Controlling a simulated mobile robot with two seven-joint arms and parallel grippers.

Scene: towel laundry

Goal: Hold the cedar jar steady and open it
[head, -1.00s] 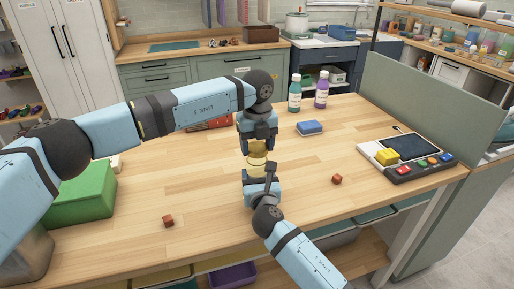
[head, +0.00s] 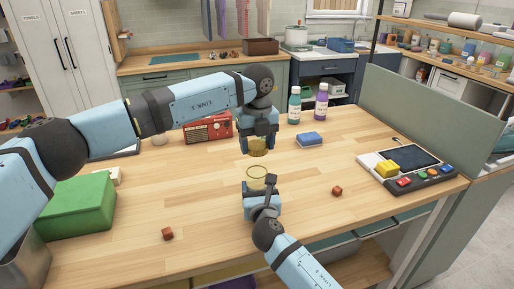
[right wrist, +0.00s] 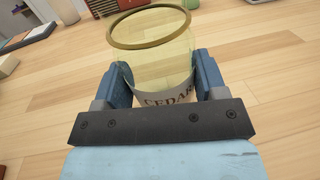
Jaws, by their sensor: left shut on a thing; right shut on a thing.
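The cedar jar (right wrist: 158,62) is a clear yellowish jar with a gold rim and a white label reading CEDAR. It is open at the top and also shows in the head view (head: 257,175). My right gripper (right wrist: 165,82) is shut on the jar's sides, its fingers at left and right; it also shows in the head view (head: 258,196). My left gripper (head: 257,140) is above the jar, shut on the gold-brown lid (head: 257,150). A clear gap separates lid and jar. The jar's base is hidden by the right gripper.
A red radio (head: 207,128), two bottles (head: 295,105) and a blue-topped block (head: 310,138) stand behind. A green box (head: 75,208) is left. Small brown cubes (head: 167,233) lie on the table. A device with coloured buttons (head: 405,168) is right. Open tabletop surrounds the jar.

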